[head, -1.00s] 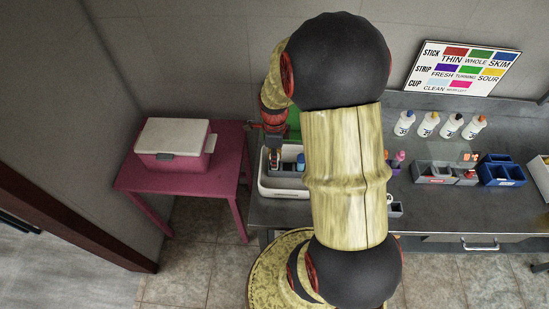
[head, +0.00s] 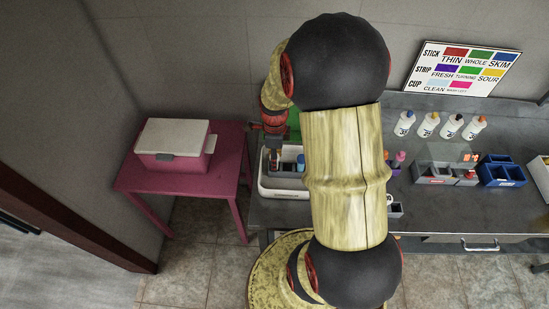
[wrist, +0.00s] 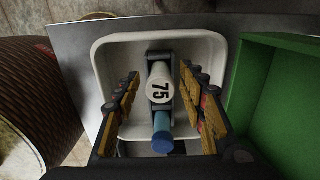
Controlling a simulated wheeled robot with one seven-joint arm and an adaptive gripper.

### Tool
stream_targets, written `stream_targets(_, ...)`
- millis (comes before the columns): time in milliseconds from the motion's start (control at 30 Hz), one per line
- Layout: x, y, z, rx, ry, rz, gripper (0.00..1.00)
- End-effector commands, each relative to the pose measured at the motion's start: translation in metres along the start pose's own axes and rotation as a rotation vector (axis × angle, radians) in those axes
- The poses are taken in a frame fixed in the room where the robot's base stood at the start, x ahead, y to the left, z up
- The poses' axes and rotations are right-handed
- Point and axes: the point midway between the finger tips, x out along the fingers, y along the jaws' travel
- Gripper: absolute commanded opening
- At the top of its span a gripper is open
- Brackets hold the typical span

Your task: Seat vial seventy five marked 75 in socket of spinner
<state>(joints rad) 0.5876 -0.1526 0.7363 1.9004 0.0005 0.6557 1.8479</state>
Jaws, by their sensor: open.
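My gripper (wrist: 160,85) is open, with one finger on each side of the vial and a gap visible on both sides. In the head view my gripper (head: 273,158) is over the white tray (head: 285,192) at the left end of the steel bench. I cannot make out the spinner; my arm hides part of the bench.
A green bin (wrist: 280,95) stands right of the tray. On the bench are several white bottles (head: 427,125), blue bins (head: 500,172) and a grey box (head: 432,173). A pink table (head: 185,182) with a cooler box (head: 174,143) is at the left.

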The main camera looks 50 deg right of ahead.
Motion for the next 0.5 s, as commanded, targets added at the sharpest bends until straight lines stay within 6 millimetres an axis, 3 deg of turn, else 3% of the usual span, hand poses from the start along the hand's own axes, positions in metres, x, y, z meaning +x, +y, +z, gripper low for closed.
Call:
stream_targets(167,-0.017,-0.001,0.0,0.0,-0.001,-0.003,0.41)
stream_targets(500,-0.085,-0.001,0.0,0.0,-0.001,-0.004,0.41)
